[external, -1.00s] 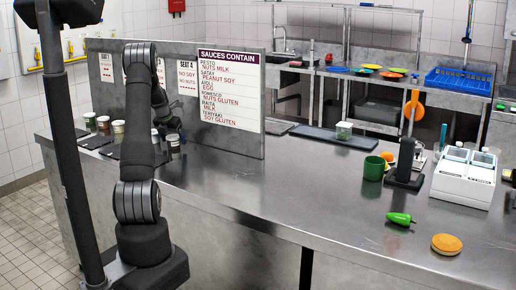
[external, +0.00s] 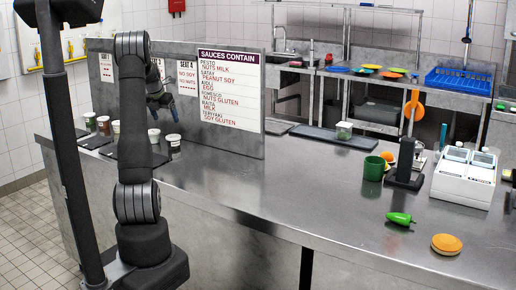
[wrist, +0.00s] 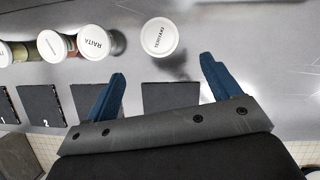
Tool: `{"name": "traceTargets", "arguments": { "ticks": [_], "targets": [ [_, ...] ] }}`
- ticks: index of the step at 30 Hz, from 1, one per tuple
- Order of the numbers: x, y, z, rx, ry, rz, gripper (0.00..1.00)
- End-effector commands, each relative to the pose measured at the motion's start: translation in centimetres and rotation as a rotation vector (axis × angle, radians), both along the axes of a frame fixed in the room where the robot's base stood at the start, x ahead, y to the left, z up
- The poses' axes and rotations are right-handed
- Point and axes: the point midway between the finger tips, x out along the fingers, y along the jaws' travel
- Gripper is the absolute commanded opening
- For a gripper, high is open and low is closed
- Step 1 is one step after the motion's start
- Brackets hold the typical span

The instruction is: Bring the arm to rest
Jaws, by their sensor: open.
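My gripper (external: 163,101) is raised above the left part of the steel counter, in front of the upright panel. In the wrist view my gripper (wrist: 165,84) shows two blue fingers spread apart, with nothing between them. Below it, a white-lidded sauce tub (wrist: 160,37) stands on the counter, apart from the fingers. A tub labelled RAITA (wrist: 94,41) stands to its left in the wrist view. In the external view the rightmost tub (external: 173,146) stands upright by the panel.
The panel (external: 230,100) carries seat cards and a sauce list. Dark square pads (wrist: 170,96) lie near the tubs. A green mug (external: 373,169), a green pepper (external: 400,218), an orange round item (external: 446,244) and a white machine (external: 464,178) stand to the right. The counter's middle is clear.

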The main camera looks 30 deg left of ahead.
Motion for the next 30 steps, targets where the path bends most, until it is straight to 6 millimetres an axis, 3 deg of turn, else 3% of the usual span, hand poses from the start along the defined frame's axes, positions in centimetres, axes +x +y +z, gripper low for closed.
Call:
{"name": "traceTargets", "arguments": {
  "ticks": [14, 20, 30],
  "targets": [
    [0.0, 0.0, -0.1, -0.001, 0.001, 0.000, 0.82],
    [1.0, 0.2, -2.7, -0.003, 0.003, 0.000, 0.82],
    [3.6, 0.7, -9.0, -0.003, 0.003, 0.000, 0.82]
  ]
}}
